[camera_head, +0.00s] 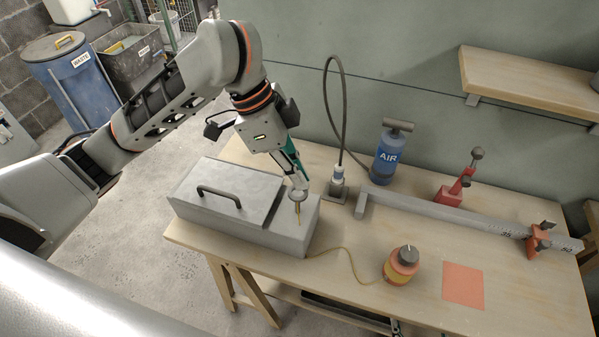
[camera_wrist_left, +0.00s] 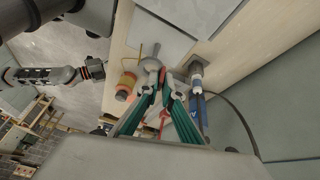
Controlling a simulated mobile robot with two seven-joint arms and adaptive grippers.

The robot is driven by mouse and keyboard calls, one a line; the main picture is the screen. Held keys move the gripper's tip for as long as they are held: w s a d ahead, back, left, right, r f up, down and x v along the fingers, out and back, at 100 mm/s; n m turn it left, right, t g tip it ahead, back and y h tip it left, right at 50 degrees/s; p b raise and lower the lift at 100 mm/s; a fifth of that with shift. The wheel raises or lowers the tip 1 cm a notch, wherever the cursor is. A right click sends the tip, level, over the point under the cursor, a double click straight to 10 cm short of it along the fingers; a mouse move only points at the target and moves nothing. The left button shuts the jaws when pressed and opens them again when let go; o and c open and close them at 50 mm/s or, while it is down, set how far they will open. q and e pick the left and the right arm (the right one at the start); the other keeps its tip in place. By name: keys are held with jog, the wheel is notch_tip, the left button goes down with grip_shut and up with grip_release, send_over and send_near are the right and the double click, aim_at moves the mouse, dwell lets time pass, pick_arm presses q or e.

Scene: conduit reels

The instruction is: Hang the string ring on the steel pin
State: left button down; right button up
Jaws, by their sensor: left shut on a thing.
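My left gripper (camera_head: 297,186) is above the right end of the grey metal box, fingers pointing down. It is shut on the small grey string ring (camera_head: 298,196), which also shows at the fingertips in the left wrist view (camera_wrist_left: 150,65). Yellow string (camera_head: 298,213) hangs from the ring. More string lies on the table and runs to the orange reel (camera_head: 404,262) with its dark knob. I cannot clearly make out the steel pin. Part of my right arm seems to show at the left of the wrist view, its gripper (camera_wrist_left: 96,68) too small to read.
The grey box (camera_head: 222,193) with a black handle stands at the table's left end. Behind are a hose fitting (camera_head: 338,186) and the blue AIR pump (camera_head: 389,155). A long grey scale bar (camera_head: 455,212) with red clamps lies along the back. An orange square (camera_head: 463,285) lies at right.

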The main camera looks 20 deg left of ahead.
aim_at(293, 187)
pick_arm(q)
jog(key=shift+f+b, duration=0.45)
jog(key=shift+f, duration=0.2)
jog(key=shift+s+a+f, duration=0.1)
jog(key=shift+s+f, duration=0.05)
jog(key=shift+f, duration=0.7)
jog(key=shift+s+a+f, duration=0.1)
jog(key=shift+s+f, duration=0.05)
jog(key=shift+f, duration=0.8)
jog(key=c, duration=2.2)
grip_release()
jog(key=shift+o, duration=0.2)
jog(key=shift+w+d+f, duration=0.1)
jog(key=shift+w+d, duration=0.05)
jog(key=shift+w, duration=0.25)
jog(key=shift+s+r, duration=0.15)
jog(key=shift+r, duration=0.2)
jog(key=shift+r, duration=0.1)
